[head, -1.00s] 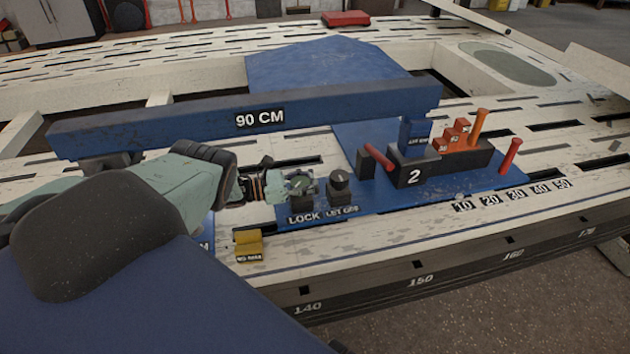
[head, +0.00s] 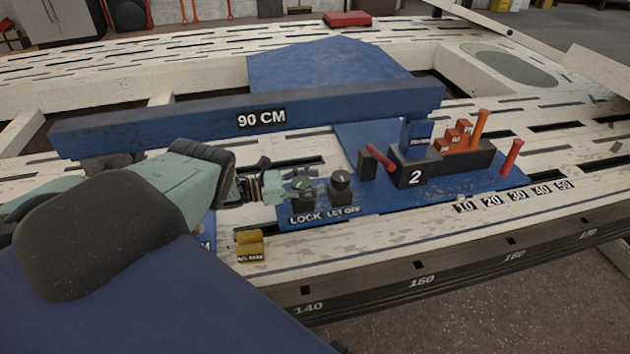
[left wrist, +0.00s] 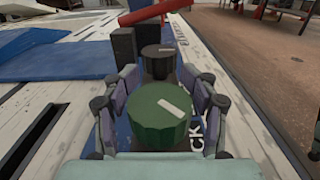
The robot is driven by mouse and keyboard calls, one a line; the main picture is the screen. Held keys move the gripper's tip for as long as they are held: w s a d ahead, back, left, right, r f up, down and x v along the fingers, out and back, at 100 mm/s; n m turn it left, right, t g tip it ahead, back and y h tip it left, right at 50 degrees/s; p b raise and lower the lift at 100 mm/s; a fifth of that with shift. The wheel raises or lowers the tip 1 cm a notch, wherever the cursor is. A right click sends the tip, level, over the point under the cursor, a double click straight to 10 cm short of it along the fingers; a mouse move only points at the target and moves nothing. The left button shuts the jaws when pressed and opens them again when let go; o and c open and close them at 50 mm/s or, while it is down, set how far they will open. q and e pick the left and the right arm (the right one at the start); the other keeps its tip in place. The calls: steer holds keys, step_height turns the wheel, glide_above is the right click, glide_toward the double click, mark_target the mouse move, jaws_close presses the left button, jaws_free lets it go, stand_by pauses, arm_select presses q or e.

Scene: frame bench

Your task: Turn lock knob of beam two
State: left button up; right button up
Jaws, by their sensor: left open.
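The green lock knob (head: 302,183) stands on the blue plate behind the LOCK label (head: 305,219). In the left wrist view the green knob (left wrist: 158,125) shows a pale mark slanting across its top. My left gripper (head: 284,184) is open at the knob. In the left wrist view its fingers (left wrist: 160,100) stand on both sides of the knob, with visible gaps. A dark LET OFF knob (head: 340,180) stands beside it, and just beyond it in the left wrist view (left wrist: 157,62). My right gripper is out of view.
Block 2 (head: 414,171), a red handle (head: 379,157) and orange and red pegs stand to the right on the blue plate (head: 470,189). The blue 90 CM beam (head: 190,118) runs behind my gripper. A small yellow block (head: 249,245) lies in front on the slotted bench.

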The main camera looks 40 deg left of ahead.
arm_select(q)
steer(key=v, duration=1.1)
steer(key=shift+s+a, duration=0.1)
